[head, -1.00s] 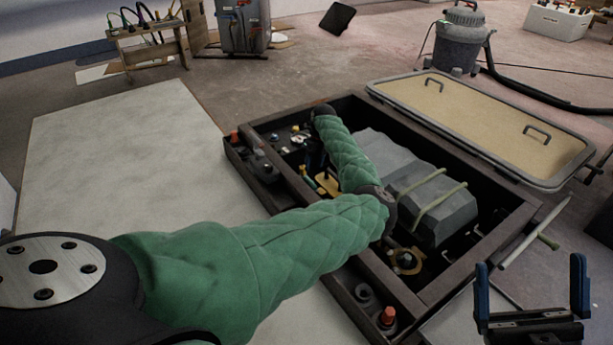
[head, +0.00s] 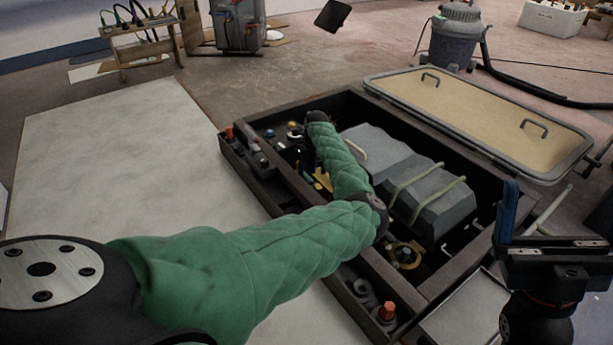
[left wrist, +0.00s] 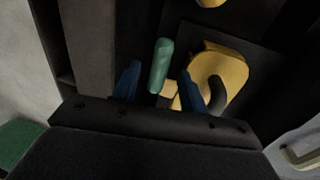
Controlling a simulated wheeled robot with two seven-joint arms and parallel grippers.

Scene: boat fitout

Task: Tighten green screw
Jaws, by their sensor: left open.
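The green screw (left wrist: 160,64) shows in the left wrist view as a rounded green bar beside a yellow fitting (left wrist: 222,73). My left gripper (left wrist: 158,88) is open, with its blue fingers on either side of the screw's near end. I see a gap beside each finger and no clear contact. In the head view my left gripper (head: 306,160) is down inside the dark open hatch box (head: 420,290), mostly hidden by my green-sleeved arm. The screw cannot be made out there. My right gripper (head: 555,240) is at the lower right, empty, with one blue finger clearly seen.
Grey battery-like blocks (head: 430,190) with pale straps fill the hatch's middle. The hatch lid (head: 480,115) lies open behind it. A pale floor panel (head: 100,160) on the left is clear. A vacuum (head: 452,38) stands behind.

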